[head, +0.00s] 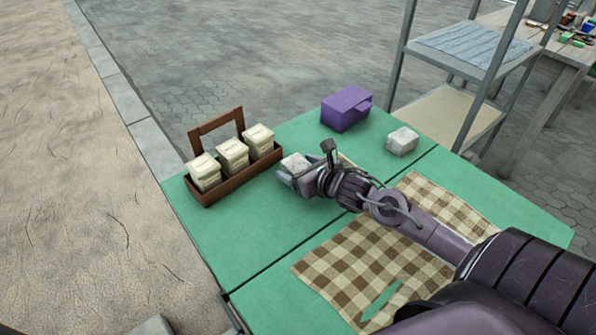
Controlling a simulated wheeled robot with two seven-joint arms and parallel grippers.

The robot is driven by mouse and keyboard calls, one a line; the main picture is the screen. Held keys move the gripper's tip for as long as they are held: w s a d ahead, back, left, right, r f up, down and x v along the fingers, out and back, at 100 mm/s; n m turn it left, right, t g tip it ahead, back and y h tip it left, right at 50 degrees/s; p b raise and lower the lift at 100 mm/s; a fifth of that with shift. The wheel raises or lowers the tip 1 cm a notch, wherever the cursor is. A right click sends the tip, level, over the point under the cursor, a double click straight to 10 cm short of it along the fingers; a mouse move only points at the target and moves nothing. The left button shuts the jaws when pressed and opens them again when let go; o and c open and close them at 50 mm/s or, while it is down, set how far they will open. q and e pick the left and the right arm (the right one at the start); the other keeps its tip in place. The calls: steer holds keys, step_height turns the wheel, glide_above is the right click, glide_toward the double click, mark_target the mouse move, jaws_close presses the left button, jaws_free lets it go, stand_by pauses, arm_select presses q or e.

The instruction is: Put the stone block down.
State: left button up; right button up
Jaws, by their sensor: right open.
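A pale grey stone block (295,163) sits at the tip of my right gripper (298,174), just right of the wooden carrier on the green table (262,228). The gripper's jaws are open, around or right beside this block. The block's lower part is hidden by the gripper, so I cannot tell for sure whether it rests on the table. A second, similar pale block (402,141) stands apart on the table, to the right. My left gripper is not in view.
The brown wooden carrier (238,177) with a handle holds three cream jars (232,154). A purple box (346,108) stands at the back edge. A checkered cloth (352,262) lies under my right arm. A metal shelf (468,70) stands behind. The table's left front is clear.

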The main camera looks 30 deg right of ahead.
steer(key=shift+w+f, duration=0.1)
steer(key=shift+w, duration=0.05)
steer(key=shift+c, duration=0.5)
steer(key=c, duration=1.4)
steer(key=shift+r, duration=0.2)
